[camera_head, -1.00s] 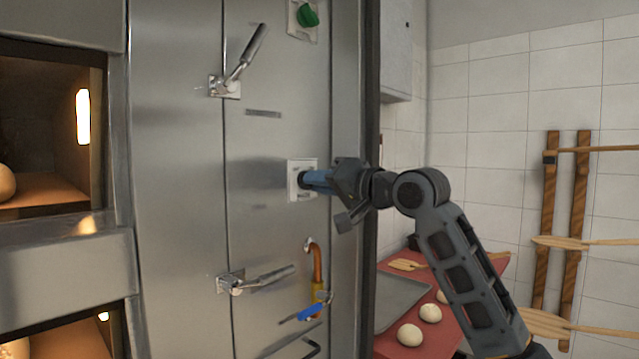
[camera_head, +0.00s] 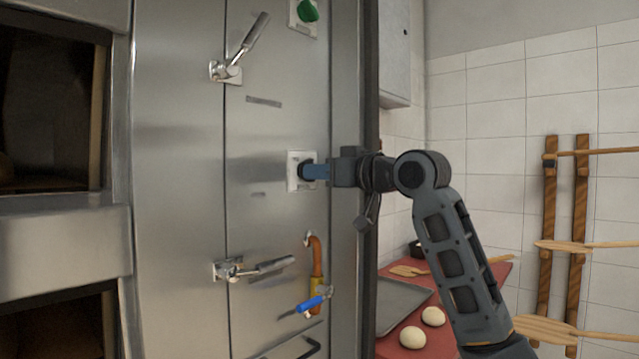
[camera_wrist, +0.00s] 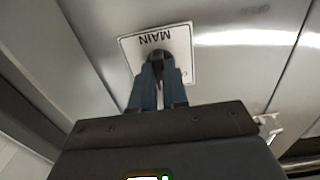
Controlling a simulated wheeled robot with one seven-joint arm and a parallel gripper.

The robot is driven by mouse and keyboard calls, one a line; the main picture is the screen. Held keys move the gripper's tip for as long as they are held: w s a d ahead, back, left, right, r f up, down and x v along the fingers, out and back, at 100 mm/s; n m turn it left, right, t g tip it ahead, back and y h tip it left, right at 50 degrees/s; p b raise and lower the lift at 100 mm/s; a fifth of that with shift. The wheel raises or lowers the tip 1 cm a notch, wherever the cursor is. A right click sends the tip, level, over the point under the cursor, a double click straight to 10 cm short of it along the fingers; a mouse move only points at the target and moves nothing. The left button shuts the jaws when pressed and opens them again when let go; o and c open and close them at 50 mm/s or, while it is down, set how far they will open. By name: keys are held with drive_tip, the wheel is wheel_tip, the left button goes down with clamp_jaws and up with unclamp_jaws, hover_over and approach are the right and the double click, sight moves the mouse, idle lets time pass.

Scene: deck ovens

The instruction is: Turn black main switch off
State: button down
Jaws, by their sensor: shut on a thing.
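The black main switch (camera_head: 303,168) sits on a white square plate (camera_head: 293,183) on the steel oven front. My gripper (camera_head: 314,172) reaches it from the right, its blue fingers closed on the knob. In the wrist view the plate (camera_wrist: 180,42) reads "MAIN" upside down, and the dark knob (camera_wrist: 156,55) shows between the blue fingertips (camera_wrist: 157,70). The fingers hide most of the knob and part of the plate's lettering. The oven chambers (camera_head: 45,110) at the left are dark.
A green knob (camera_head: 308,11) is above. Metal lever handles (camera_head: 252,40) and (camera_head: 262,269) stick out left of the switch. A copper pipe with a blue-handled valve (camera_head: 316,301) is below. Dough balls (camera_head: 433,316) and a tray (camera_head: 400,300) lie on a red table at the right.

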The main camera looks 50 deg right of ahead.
drive_tip(key=n+b, duration=0.5)
drive_tip(key=n, duration=0.3)
drive_tip(key=shift+f+n, duration=0.1)
drive_tip(key=shift+n, duration=0.6)
drive_tip(key=c, duration=1.1)
unclamp_jaws()
drive_tip(key=shift+c, duration=0.2)
drive_tip(key=s+b, duration=0.1)
drive_tip(key=s, duration=0.6)
drive_tip(key=shift+s+d, duration=0.15)
drive_tip(key=shift+s, duration=0.25)
